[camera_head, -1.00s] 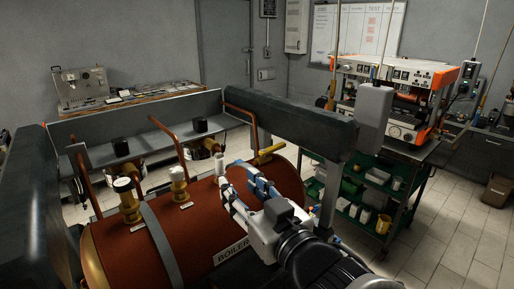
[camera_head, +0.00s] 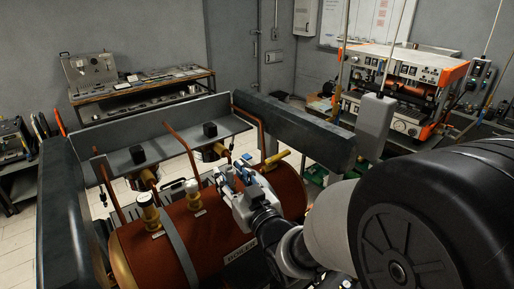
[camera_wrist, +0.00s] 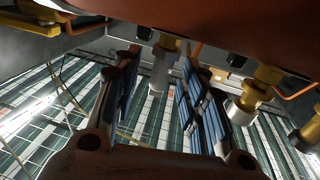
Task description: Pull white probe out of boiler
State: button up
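The boiler (camera_head: 215,235) is a copper-coloured horizontal tank, labelled "BOILER". In the wrist view, the white probe (camera_wrist: 160,75) is a pale cylinder standing in a brass fitting (camera_wrist: 171,43), with the picture inverted and the boiler (camera_wrist: 220,20) at the top. My gripper (camera_wrist: 159,62) is open, with one blue-padded finger on each side of the probe and visible gaps. In the head view, my gripper (camera_head: 232,172) is over the right half of the boiler. There the probe is largely hidden or hard to tell from the pale fingers.
Two other capped fittings (camera_head: 148,207) (camera_head: 193,192) stand left of my gripper. Copper pipes (camera_head: 182,148) rise behind them. Dark frame beams (camera_head: 300,127) (camera_head: 70,215) flank the boiler. An orange-sided machine (camera_head: 405,85) stands at the back right.

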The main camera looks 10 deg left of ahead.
jog(key=shift+x, duration=0.8)
grip_shut()
dwell(0.4)
